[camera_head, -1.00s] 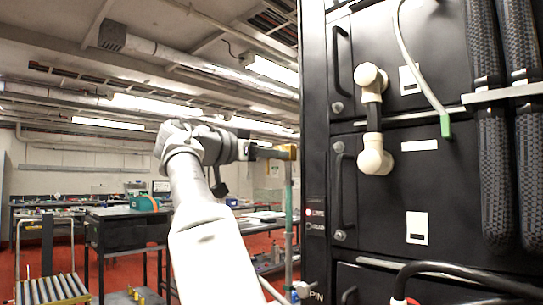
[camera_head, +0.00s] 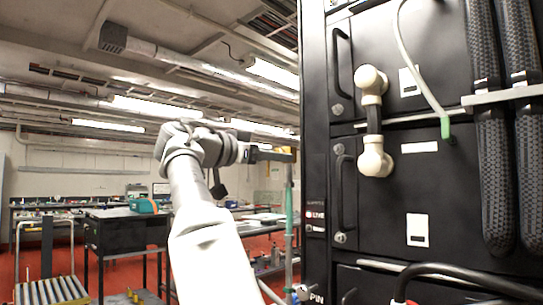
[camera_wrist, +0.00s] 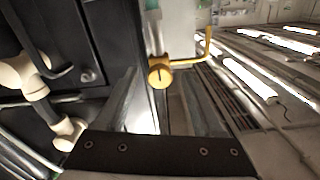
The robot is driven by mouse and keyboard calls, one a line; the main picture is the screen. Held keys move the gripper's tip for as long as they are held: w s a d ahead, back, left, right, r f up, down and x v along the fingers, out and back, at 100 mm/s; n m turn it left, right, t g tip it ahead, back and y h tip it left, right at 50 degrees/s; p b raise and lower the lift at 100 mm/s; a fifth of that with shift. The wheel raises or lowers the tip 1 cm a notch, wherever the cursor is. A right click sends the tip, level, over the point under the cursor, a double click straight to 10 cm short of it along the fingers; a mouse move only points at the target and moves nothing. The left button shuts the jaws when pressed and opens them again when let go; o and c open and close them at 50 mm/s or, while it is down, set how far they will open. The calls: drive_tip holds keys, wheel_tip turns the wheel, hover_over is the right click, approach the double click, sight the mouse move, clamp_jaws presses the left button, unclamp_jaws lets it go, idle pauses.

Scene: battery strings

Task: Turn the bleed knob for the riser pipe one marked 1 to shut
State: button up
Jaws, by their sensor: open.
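My gripper (camera_head: 276,154) is open beside the left edge of the dark rack in the head view. In the wrist view a yellow fitting (camera_wrist: 160,76) with a round, dark-marked end lies ahead, between the lines of my two fingers. A bent yellow arm (camera_wrist: 203,50) runs from it to the right. I cannot tell whether my fingers touch it. A green upright pipe (camera_head: 289,215) stands below my gripper in the head view. The yellow fitting is not clearly seen there. No number 1 mark is readable.
The black rack (camera_head: 330,200) fills the right side, with cream pipe elbows (camera_head: 375,160), handles and thick braided hoses (camera_head: 494,150). Behind my arm are benches (camera_head: 125,215) and a roller stand (camera_head: 52,290) on a red floor.

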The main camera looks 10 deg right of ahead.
drive_tip(key=v, duration=1.7)
drive_tip(key=shift+s+a, duration=0.15)
